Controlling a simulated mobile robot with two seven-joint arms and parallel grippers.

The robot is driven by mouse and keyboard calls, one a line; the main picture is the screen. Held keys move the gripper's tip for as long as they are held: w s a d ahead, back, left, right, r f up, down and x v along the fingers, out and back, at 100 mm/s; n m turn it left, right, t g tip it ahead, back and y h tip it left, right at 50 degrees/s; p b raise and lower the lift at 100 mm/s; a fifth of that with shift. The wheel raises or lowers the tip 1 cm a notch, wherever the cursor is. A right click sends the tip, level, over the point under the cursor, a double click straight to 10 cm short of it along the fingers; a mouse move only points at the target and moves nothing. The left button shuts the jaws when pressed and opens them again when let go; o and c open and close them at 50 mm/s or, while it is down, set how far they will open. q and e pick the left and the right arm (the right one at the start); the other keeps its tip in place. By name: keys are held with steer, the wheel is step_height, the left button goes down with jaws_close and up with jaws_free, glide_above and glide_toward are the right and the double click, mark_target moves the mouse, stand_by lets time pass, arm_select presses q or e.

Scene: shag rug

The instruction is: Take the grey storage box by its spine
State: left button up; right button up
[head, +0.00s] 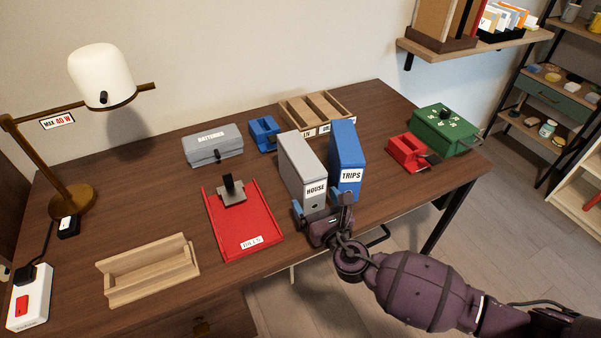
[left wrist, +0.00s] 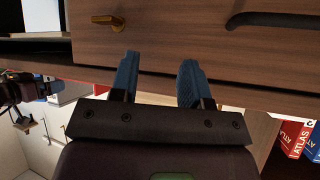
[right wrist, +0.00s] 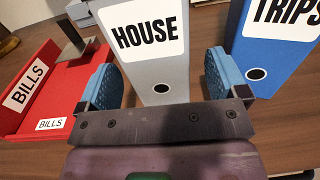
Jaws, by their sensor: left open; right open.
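The grey storage box (head: 301,168) stands upright on the desk, its spine labelled HOUSE facing the front edge. Its spine (right wrist: 158,72) fills the middle of the right wrist view, with a finger hole low down. My right gripper (head: 322,211) is open at the lower spine, one finger to each side; its gap (right wrist: 162,82) looks wider than the spine. I cannot tell whether the fingertips reach past the spine's front edges. My left gripper (left wrist: 158,78) is open and empty in front of a wooden drawer front (left wrist: 190,45); it is not in the head view.
A blue box labelled TRIPS (head: 347,160) stands close to the right. A red BILLS tray (head: 255,215) lies to the left. A grey BATTERIES box (head: 213,147), a wooden holder (head: 149,272), a lamp (head: 100,75) and a green box (head: 446,128) are also on the desk.

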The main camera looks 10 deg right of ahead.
steer(key=shift+x, duration=2.05)
steer(key=shift+r, duration=0.1)
steer(key=c, duration=1.3)
